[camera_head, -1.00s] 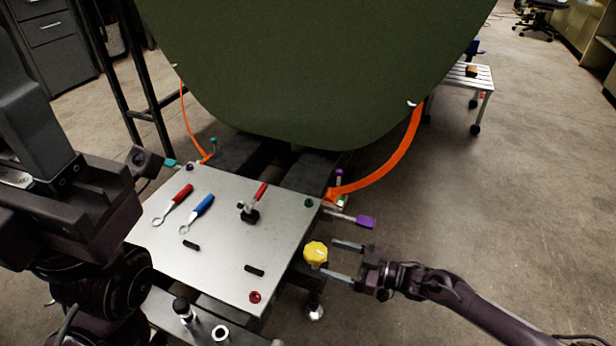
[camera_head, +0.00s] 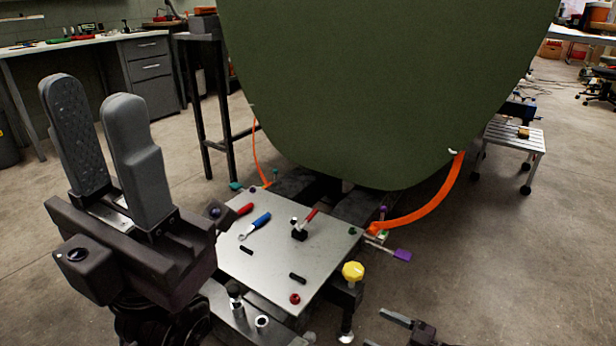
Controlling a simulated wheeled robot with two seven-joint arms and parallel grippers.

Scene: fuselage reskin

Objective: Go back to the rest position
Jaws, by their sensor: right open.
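My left gripper (camera_head: 95,92) stands large at the left, its two grey fingers pointing up. The fingers are apart with nothing seen between them. My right gripper (camera_head: 382,330) is low at the bottom edge, right of the metal plate, and partly cut off. Its fingers are apart and empty. Both grippers are clear of the tools on the plate.
The metal plate (camera_head: 262,268) holds a blue-handled tool (camera_head: 259,222), a red-handled tool (camera_head: 243,209) and a red-handled clamp (camera_head: 310,217). A yellow knob (camera_head: 352,271) sits at its right. The large green fuselage panel (camera_head: 390,90) rises behind.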

